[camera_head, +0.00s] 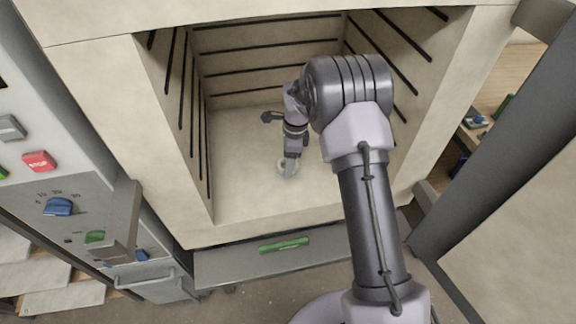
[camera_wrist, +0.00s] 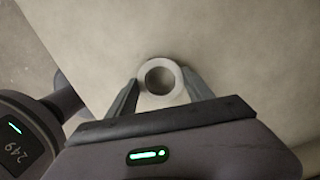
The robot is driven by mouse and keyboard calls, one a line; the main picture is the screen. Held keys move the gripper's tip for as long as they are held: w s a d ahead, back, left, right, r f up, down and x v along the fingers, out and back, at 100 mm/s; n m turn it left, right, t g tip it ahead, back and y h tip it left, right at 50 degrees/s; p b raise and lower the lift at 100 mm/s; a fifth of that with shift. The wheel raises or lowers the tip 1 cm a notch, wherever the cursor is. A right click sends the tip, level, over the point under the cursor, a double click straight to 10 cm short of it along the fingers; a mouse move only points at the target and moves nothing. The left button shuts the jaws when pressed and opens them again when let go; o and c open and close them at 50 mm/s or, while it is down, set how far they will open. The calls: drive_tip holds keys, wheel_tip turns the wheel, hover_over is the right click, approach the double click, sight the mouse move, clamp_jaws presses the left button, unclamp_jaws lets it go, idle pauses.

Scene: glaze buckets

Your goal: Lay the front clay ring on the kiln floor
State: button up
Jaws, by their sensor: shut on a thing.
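A pale clay ring (camera_wrist: 146,74) shows in the wrist view between the two fingertips of my gripper (camera_wrist: 160,86). My gripper is shut on the ring, with one finger on each side of it. In the head view my gripper (camera_head: 289,166) points down inside the kiln, and the ring (camera_head: 285,173) shows as a small pale patch at its tip. The kiln floor (camera_head: 240,190) is beige and bare around it. The ring is at or close above the floor; I cannot tell if they touch.
The kiln side walls and back wall (camera_head: 270,70) carry dark heating rods. The kiln's front edge (camera_head: 280,226) is below my arm. The open door (camera_head: 510,200) stands at the right. A control panel with a red stop button (camera_head: 39,161) is at the left.

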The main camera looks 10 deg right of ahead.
drive_tip(key=shift+f, duration=0.25)
drive_tip(key=shift+c, duration=0.8)
drive_tip(key=shift+f, duration=0.15)
drive_tip(key=o, duration=1.5)
drive_tip(key=r+p, duration=0.1)
drive_tip(key=r, duration=0.1)
drive_tip(key=r+p, duration=0.1)
drive_tip(key=r, duration=0.2)
drive_tip(key=d+r+p, duration=0.1)
drive_tip(key=r, duration=0.2)
drive_tip(key=shift+s+p, duration=0.1)
drive_tip(key=shift+p, duration=0.25)
drive_tip(key=shift+f, duration=0.1)
